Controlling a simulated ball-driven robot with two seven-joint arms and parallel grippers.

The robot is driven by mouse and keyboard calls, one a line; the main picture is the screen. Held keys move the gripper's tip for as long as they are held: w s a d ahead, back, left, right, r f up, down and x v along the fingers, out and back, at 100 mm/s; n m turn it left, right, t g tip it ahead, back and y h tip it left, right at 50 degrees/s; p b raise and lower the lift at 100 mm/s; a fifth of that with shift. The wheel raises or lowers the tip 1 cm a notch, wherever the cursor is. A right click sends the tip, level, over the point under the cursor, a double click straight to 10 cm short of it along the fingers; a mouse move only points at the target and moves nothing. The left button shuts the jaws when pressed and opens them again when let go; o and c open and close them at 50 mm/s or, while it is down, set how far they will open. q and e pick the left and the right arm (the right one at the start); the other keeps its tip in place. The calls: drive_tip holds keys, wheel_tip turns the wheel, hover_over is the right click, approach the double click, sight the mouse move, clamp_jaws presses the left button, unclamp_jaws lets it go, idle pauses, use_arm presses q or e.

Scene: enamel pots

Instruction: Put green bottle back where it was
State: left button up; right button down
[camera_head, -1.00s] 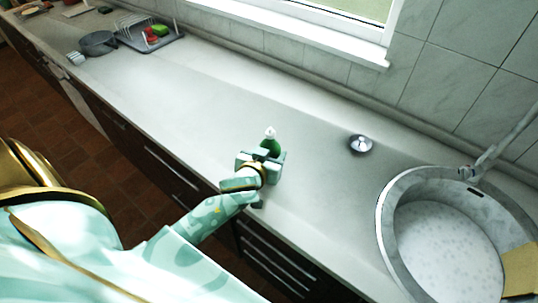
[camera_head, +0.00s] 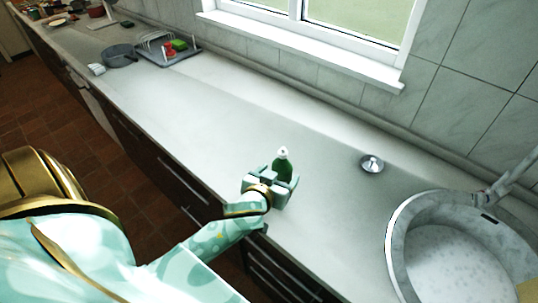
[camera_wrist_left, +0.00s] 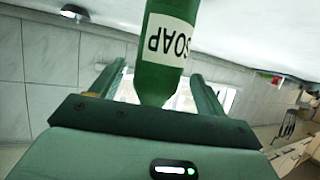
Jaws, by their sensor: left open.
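The green bottle (camera_head: 282,166) with a white cap stands upright on the pale counter in the head view. In the left wrist view the picture is upside down, and the bottle (camera_wrist_left: 168,52) shows a white label reading SOAP. My left gripper (camera_head: 276,181) is open at the bottle, on its near side. In the wrist view its two fingers stand on either side of the bottle, with gaps showing beside it. The gripper hides the bottle's lower part in the head view. My right gripper is not in view.
A small shiny metal lid-like object (camera_head: 372,164) sits on the counter right of the bottle. A round sink (camera_head: 397,232) with a tap is at the right. A dish rack (camera_head: 168,50) and a grey pan (camera_head: 120,54) stand far left. The counter between is clear.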

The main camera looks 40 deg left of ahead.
use_arm(q)
drive_tip(key=v, duration=0.9)
drive_tip(key=shift+s+p, duration=0.25)
drive_tip(key=shift+p, duration=0.2)
drive_tip(key=shift+r, duration=0.15)
